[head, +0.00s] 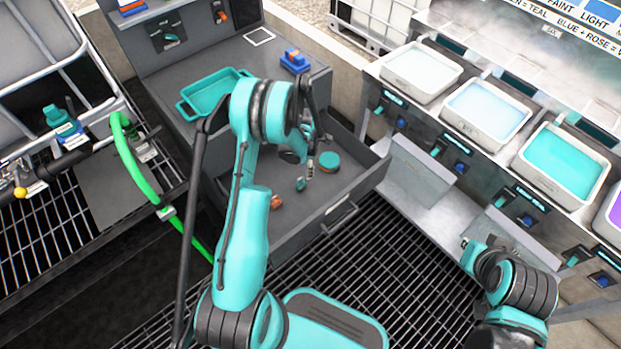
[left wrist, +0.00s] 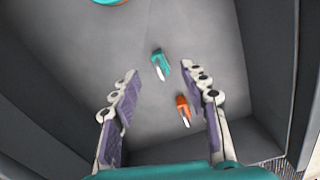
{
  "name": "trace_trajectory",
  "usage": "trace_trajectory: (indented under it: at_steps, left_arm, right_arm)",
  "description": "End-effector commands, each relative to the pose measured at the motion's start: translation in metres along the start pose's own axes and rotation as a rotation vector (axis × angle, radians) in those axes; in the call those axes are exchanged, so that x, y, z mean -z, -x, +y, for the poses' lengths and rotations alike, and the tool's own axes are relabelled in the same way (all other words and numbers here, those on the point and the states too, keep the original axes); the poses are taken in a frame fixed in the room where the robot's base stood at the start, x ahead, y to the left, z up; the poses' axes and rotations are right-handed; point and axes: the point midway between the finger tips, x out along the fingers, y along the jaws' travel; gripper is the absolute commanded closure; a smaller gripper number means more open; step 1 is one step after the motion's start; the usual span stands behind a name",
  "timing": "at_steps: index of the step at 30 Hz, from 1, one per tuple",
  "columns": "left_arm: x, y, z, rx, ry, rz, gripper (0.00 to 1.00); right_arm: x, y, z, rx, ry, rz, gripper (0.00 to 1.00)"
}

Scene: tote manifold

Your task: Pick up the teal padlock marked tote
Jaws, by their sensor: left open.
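A teal padlock (head: 301,184) with a pale shackle lies on the floor of the open grey drawer (head: 348,214). It also shows in the left wrist view (left wrist: 159,62), ahead of my left gripper and roughly between the lines of its fingers. Any marking on it is too small to read. My left gripper (left wrist: 160,77) is open and empty, with its fingers pointing down into the drawer, apart from the padlock. In the head view, its arm partly hides it. My right arm shows at the lower right, but I cannot make out its gripper.
An orange padlock (left wrist: 183,108) lies close to the teal one, nearer the right finger. Drawer walls enclose the space. A teal tray (head: 213,93) stands on the bench above.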

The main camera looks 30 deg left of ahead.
Motion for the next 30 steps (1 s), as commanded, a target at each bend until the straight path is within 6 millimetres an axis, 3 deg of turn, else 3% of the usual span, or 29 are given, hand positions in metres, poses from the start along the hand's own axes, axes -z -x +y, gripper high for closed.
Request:
trace_trajectory:
  at_steps: [14, 21, 29, 30]
  left_arm:
    - [0.007, -0.052, 0.003, 0.008, 0.049, 0.007, 0.55]
    - [0.012, -0.087, 0.005, 0.008, 0.048, 0.007, 0.55]
    - [0.012, -0.089, 0.005, 0.008, 0.047, 0.007, 0.55]
    - [0.012, -0.088, 0.005, 0.008, 0.047, 0.007, 0.66]
  right_arm:
    - [-0.012, -0.016, 0.000, 0.000, 0.000, 0.000, 1.00]
    - [-0.024, -0.033, 0.000, 0.000, 0.000, 0.000, 1.00]
    - [-0.023, -0.032, 0.000, 0.000, 0.000, 0.000, 1.00]
    - [-0.023, -0.032, 0.000, 0.000, 0.000, 0.000, 1.00]
